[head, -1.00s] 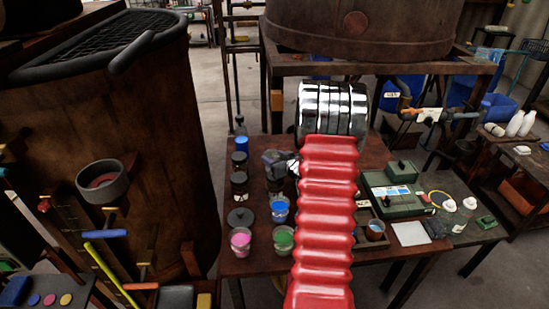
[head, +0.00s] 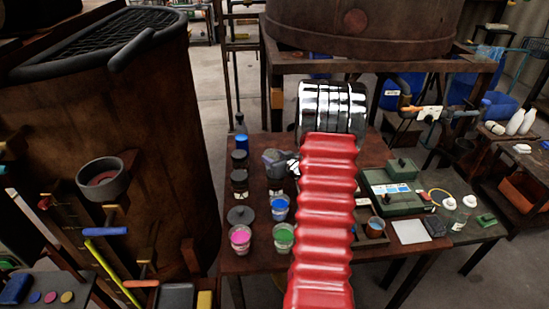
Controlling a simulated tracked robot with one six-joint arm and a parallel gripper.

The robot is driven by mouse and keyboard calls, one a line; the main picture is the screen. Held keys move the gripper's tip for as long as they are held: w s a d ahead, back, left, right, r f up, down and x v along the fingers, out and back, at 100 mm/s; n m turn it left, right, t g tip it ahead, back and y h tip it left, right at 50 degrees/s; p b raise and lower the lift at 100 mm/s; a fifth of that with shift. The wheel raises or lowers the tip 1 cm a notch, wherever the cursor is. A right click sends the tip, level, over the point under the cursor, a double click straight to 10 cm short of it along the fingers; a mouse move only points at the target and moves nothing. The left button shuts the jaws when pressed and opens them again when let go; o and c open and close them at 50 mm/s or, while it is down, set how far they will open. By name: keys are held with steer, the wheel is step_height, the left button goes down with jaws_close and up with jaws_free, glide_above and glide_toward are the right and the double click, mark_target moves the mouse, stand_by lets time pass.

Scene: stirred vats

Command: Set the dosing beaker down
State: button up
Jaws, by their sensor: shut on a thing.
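A small grey, see-through vessel, which looks like the dosing beaker (head: 274,156), is at the far part of the brown table, left of my arm's chrome joint. My gripper (head: 291,165) shows only in part beside it, at the vessel's right, and is shut on it. The red ribbed sleeve of my arm and the chrome joint hide most of the gripper. I cannot tell whether the vessel's base touches the table.
Dark jars (head: 239,182), a pink cup (head: 240,239), a green cup (head: 284,238) and a blue cup (head: 279,208) crowd the brown table (head: 260,264). A green case (head: 395,198) lies to the right. A large rusty vat (head: 110,120) stands left.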

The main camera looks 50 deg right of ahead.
steer(key=shift+s+a+f, duration=0.1)
steer(key=shift+f, duration=0.3)
steer(key=shift+s+a+f, duration=0.1)
steer(key=shift+a+f, duration=0.05)
steer(key=shift+f, duration=0.35)
steer(key=o, duration=1.6)
steer(key=shift+c, duration=0.2)
steer(key=r+v, duration=0.1)
steer(key=v, duration=1.3)
steer(key=shift+w+d+r, duration=0.2)
steer(key=shift+w+d, duration=0.05)
steer(key=shift+d, duration=0.15)
